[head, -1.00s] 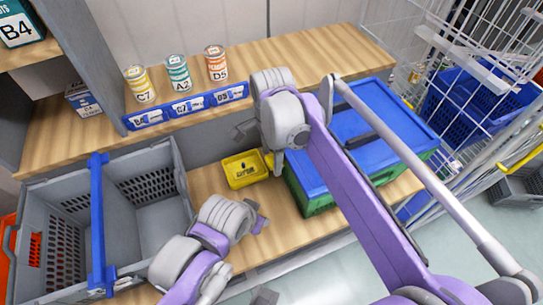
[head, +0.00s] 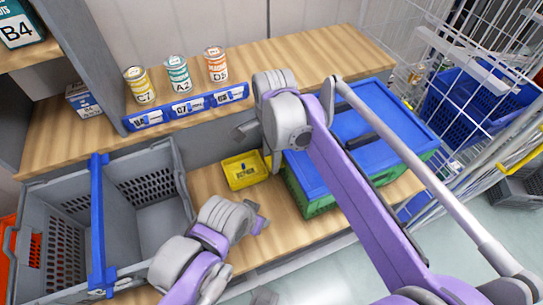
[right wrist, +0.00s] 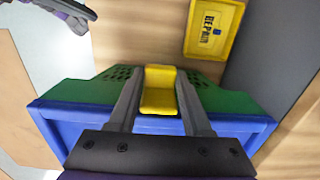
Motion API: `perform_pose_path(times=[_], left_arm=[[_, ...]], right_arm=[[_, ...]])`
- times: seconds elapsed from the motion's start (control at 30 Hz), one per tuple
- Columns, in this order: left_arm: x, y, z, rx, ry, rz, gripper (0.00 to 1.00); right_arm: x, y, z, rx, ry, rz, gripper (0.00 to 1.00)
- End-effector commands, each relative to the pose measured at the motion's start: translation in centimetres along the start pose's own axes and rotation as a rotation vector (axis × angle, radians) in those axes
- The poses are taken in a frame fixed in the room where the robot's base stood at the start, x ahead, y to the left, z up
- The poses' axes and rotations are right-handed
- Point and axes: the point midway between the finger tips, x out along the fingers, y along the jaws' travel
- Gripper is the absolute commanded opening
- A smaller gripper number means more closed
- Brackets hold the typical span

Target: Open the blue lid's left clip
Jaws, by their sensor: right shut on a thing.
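The blue lid (head: 373,111) lies on a green tote (head: 318,204) on the workbench, right of centre. In the right wrist view, the yellow clip (right wrist: 158,100) sits at the edge of the blue lid (right wrist: 60,118), with the green tote wall (right wrist: 85,91) beyond it. My right gripper (right wrist: 158,76) has one finger on each side of the clip and is shut on it. In the head view, my right wrist hides most of this clip. My left gripper (head: 259,218) is low over the bench front, apart from the tote; its jaw opening is unclear.
A small yellow tray (head: 245,170) lies on the bench just left of the tote. A grey crate (head: 150,165) with a blue bar (head: 98,225) stands at the left. Several cans stand behind a blue label rail (head: 186,106). A wire cage cart (head: 470,80) is at the right.

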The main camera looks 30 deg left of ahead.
Motion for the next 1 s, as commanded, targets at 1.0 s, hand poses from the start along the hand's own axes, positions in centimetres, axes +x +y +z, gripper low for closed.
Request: perform_pose_path(times=[1.0], left_arm=[[-0.2,0.0,-0.2,0.000,0.001,0.000,0.50]], right_arm=[[-1.3,0.0,0.7,0.000,-0.575,0.000,0.00]])
